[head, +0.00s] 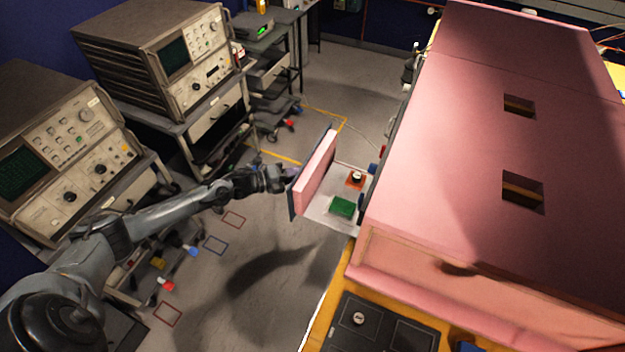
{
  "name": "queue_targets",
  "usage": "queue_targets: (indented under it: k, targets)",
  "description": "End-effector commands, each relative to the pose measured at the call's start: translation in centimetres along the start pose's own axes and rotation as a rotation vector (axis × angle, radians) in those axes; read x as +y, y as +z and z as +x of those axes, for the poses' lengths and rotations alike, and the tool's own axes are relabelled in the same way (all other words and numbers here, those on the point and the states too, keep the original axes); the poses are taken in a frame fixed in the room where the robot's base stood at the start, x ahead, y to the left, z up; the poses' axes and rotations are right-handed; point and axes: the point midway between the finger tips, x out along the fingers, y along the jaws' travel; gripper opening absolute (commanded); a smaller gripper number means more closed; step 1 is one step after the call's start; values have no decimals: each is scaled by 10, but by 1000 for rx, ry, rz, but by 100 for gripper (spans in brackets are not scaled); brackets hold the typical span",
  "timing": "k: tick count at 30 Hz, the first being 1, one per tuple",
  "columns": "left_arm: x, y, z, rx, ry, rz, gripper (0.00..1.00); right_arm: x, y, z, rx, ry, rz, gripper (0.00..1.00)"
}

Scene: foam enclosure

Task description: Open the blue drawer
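A drawer stands pulled out from the left side of the pink foam enclosure (430,170). Its front panel (316,172) is pink foam inside with a dark bluish outer edge. The drawer's pale floor (322,211) shows, holding a green block (342,206) and an orange square piece with a black-and-white knob (356,178). My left gripper (277,178) is at the outer face of the front panel, close to a small purplish part there. Its fingers are small and dark, so I cannot tell whether they are open or shut. My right gripper is not in view.
Carts with oscilloscope-like instruments (160,55) stand along the left. A dark panel (375,325) lies on the wooden surface at the bottom. The enclosure top has two rectangular openings.

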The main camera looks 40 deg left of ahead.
Motion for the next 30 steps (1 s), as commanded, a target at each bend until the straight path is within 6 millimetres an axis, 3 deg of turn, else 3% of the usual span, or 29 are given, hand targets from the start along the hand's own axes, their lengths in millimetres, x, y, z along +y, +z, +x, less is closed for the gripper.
queue_targets:
  k: [15, 16, 19, 30]
  targets:
    - [1, 6, -6, -2, -2, 1, 0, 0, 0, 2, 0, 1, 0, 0]
    - [1, 6, -6, -2, -2, 1, 22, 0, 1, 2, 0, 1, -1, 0]
    - [1, 6, -6, -1, -2, 1, 35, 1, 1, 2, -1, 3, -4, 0]
    - [2, 6, -9, -1, 0, 1, 35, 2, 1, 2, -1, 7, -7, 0]
